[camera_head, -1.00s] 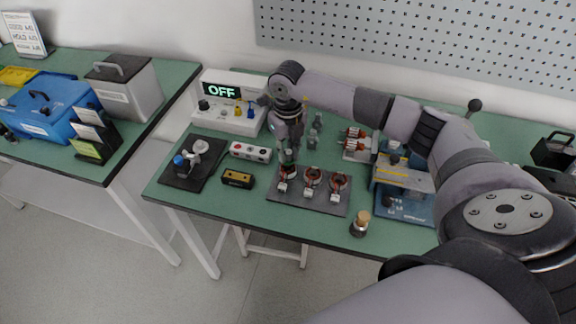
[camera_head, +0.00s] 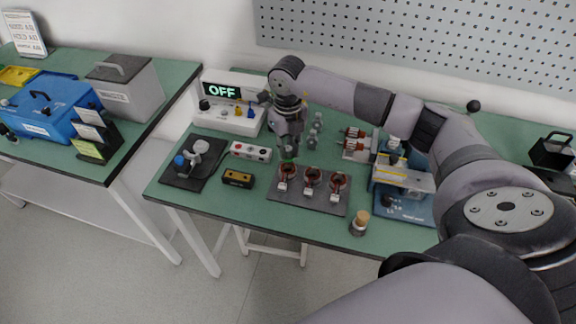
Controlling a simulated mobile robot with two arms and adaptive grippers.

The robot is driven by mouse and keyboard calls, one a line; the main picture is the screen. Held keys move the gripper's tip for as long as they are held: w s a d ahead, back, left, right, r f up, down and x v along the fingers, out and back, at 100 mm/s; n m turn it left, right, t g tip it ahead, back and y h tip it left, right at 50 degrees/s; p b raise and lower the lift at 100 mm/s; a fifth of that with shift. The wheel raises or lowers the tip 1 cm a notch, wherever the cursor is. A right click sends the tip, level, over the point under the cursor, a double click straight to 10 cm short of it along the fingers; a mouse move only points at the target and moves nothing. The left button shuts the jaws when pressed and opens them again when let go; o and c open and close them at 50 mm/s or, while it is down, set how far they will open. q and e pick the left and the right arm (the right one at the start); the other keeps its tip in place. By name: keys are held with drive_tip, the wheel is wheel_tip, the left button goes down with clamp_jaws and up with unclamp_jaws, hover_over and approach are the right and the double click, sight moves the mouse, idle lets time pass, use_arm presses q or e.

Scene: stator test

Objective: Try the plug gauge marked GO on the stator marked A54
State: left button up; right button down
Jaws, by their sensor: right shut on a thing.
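Three stators with copper windings sit in a row on a dark grey plate (camera_head: 320,204): the left stator (camera_head: 287,171), the middle stator (camera_head: 313,176) and the right stator (camera_head: 338,182). Their white tags are too small to read, so I cannot tell which is A54. My right gripper (camera_head: 288,143) points down, shut on a grey plug gauge (camera_head: 288,153). The gauge's lower end is just above or behind the left stator; I cannot tell if they touch. Its marking is unreadable. My left gripper is out of view.
Small grey pieces (camera_head: 313,142) stand right of the gripper. A tester reading OFF (camera_head: 222,91) is behind left. A black-yellow block (camera_head: 238,179) and a white box with buttons (camera_head: 250,150) lie left of the plate. A cork-topped jar (camera_head: 361,222) stands near the front edge.

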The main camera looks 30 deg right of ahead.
sight(288, 148)
drive_tip(key=shift+r+p, duration=1.55)
drive_tip(key=shift+r, duration=1)
